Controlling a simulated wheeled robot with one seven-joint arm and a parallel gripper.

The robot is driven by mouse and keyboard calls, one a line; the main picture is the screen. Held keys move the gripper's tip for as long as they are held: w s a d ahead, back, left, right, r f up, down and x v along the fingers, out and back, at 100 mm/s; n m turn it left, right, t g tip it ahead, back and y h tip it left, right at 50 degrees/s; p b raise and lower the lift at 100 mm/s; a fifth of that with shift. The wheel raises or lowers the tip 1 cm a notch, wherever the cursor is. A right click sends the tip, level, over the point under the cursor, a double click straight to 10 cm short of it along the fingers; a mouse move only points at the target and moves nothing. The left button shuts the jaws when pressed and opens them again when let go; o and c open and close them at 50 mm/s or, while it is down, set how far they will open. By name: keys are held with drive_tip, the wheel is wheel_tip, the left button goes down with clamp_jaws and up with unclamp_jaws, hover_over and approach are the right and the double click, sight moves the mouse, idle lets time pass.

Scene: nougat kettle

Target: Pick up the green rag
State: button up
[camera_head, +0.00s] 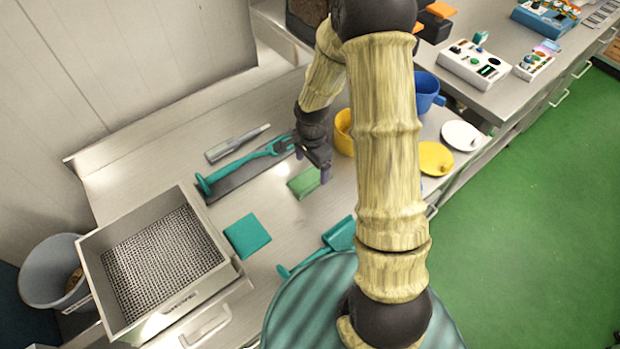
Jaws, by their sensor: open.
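The green rag (304,183) lies flat on the steel counter, a small green rectangle near the middle of the camera_head view. My gripper (314,167) points down just above and beside the rag's upper right edge. It is open, and nothing shows between its fingers. The fingertips are small and partly dark, so I cannot tell whether they touch the rag. A teal square cloth or pad (247,236) lies apart, lower left of the rag.
A teal long-handled tool (236,168) lies on a dark strip left of the rag. A yellow container (344,132) stands close right of my gripper. A teal scoop (337,236) lies below. A metal box with mesh (218,278) stands lower left. Bare counter surrounds the rag's lower side.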

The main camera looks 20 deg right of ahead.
sight(312, 176)
drive_tip(key=shift+w+f+p, duration=0.2)
drive_tip(key=shift+f+p, duration=0.35)
drive_tip(key=shift+f, duration=1.9)
drive_tip(key=c, duration=1.2)
drive_tip(key=shift+o, duration=0.2)
drive_tip(key=shift+r, duration=0.1)
wheel_tip(312, 176, up, 10)
drive_tip(key=b, duration=0.1)
